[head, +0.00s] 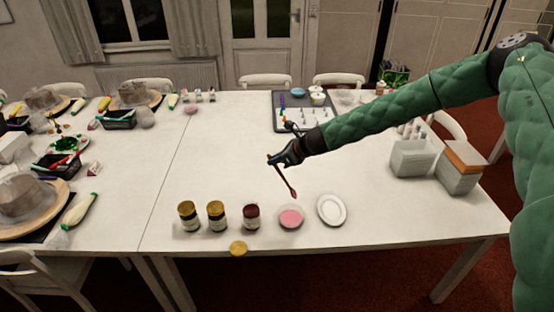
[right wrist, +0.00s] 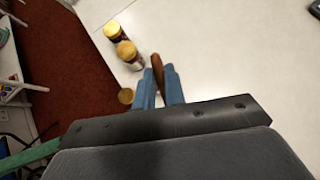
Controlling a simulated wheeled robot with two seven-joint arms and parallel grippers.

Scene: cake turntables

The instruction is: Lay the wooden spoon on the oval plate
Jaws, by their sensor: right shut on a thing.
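The wooden spoon (head: 287,183) is reddish brown and hangs tilted from my right gripper (head: 273,160) in the head view, its lower end above the table behind the pink dish. In the right wrist view the spoon (right wrist: 156,61) shows as a brown piece between the blue fingers of the gripper (right wrist: 159,78), which is shut on it. The white oval plate (head: 332,210) lies empty near the table's front edge, to the right of and nearer than the spoon. It does not show in the wrist view. My left gripper is not in view.
A dish with pink content (head: 291,217) sits just left of the plate. Several jars (head: 216,215) stand further left, with a gold lid (head: 238,248) at the front edge. White bins (head: 412,158) and a box (head: 459,170) stand at the right. The table right of the plate is clear.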

